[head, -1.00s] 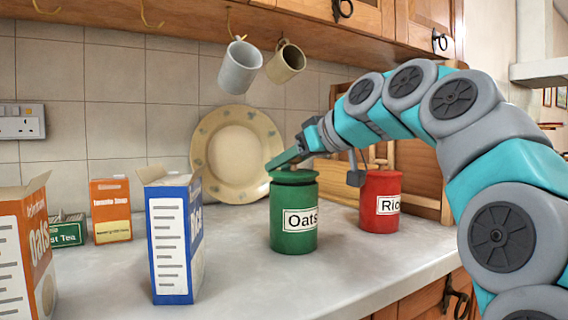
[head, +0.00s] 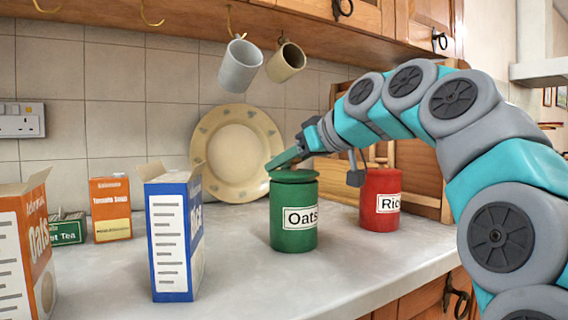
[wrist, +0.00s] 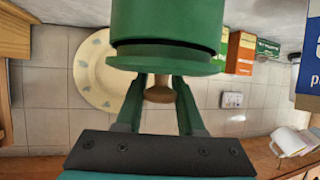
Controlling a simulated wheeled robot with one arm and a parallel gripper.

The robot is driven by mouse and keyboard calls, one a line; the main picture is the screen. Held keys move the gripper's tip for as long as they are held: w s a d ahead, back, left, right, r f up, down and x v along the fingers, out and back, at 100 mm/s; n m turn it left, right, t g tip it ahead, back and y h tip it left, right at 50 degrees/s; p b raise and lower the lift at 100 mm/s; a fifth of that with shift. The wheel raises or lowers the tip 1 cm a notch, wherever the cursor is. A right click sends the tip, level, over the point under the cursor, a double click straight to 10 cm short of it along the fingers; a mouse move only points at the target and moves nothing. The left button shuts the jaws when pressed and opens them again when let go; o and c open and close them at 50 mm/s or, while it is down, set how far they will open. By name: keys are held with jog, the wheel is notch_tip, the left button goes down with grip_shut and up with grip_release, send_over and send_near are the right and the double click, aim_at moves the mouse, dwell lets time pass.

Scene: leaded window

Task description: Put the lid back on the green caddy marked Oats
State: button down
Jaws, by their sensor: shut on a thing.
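The green caddy (head: 293,226) stands upright on the counter, its white label reading "Oats". Its green lid (head: 294,175) is level over the caddy's mouth and lined up with it. In the wrist view a dark band shows between the lid (wrist: 165,64) and the caddy body (wrist: 167,22); I cannot tell if the lid is fully seated. My gripper (wrist: 160,84) is shut on the lid's brown knob (wrist: 159,95), one finger on each side. In the head view my gripper (head: 284,162) reaches in from the right and hides the knob.
A red caddy (head: 381,205) stands close by on the right, under my arm. A blue box (head: 172,240) and orange boxes (head: 110,208) stand to the left. A plate (head: 238,150) leans behind; mugs (head: 240,68) hang above. The counter in front of the green caddy is clear.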

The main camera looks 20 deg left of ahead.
grip_release()
dwell(0.7)
jog(key=shift+r+p, duration=2.6)
jog(key=shift+r, duration=0.95)
grip_shut()
